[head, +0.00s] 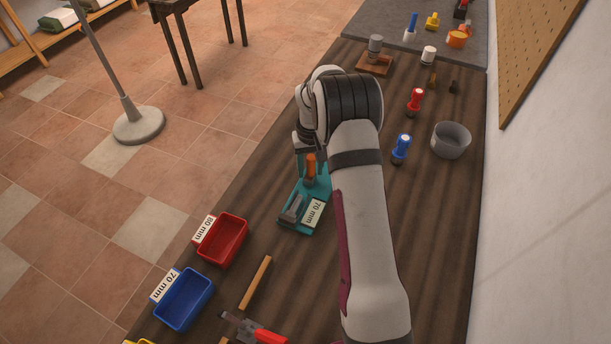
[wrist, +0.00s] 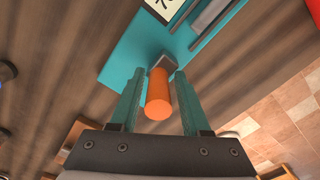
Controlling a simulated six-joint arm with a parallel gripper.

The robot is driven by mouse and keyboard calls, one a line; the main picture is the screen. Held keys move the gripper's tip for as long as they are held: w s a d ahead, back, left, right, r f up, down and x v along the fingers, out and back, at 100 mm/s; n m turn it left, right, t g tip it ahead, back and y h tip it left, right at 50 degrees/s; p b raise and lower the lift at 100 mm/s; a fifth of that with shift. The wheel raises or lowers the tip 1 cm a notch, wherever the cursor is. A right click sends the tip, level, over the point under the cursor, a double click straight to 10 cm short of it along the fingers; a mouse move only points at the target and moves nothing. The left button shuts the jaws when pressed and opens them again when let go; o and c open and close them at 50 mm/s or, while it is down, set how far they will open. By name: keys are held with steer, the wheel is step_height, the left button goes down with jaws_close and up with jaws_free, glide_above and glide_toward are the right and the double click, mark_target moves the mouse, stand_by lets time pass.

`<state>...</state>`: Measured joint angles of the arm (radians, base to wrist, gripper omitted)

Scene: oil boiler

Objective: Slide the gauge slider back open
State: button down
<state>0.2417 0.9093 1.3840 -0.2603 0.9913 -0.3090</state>
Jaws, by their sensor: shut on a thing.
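The teal gauge (head: 325,187) lies on the dark wooden bench below my gripper, with a "70 mm" label (head: 313,213) and a grey block (head: 292,209) at its near end. The slider's orange handle (head: 310,170) stands upright at its far part. In the wrist view the orange handle (wrist: 158,98) sits between the two fingers of my gripper (wrist: 159,80), on a small grey piece over the teal base (wrist: 135,45). My gripper is shut on this handle. My arm hides part of the gauge's right side in the head view.
A red bin (head: 222,240) marked 80 mm and a blue bin (head: 184,299) marked 70 mm stand at the bench's left edge, near a wooden stick (head: 255,283). A blue-and-white piece (head: 401,149), a red piece (head: 415,101) and a grey bowl (head: 451,140) stand right of my arm.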

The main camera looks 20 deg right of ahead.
steer(key=shift+w+d, duration=0.15)
steer(key=shift+d, duration=0.35)
steer(key=c, duration=0.7)
jaws_free()
steer(key=shift+o, duration=0.2)
steer(key=shift+a+r, duration=0.1)
steer(key=shift+w+r, duration=0.1)
steer(key=shift+r, duration=0.25)
step_height(320, 180, up, 15)
steer(key=shift+f, duration=0.1)
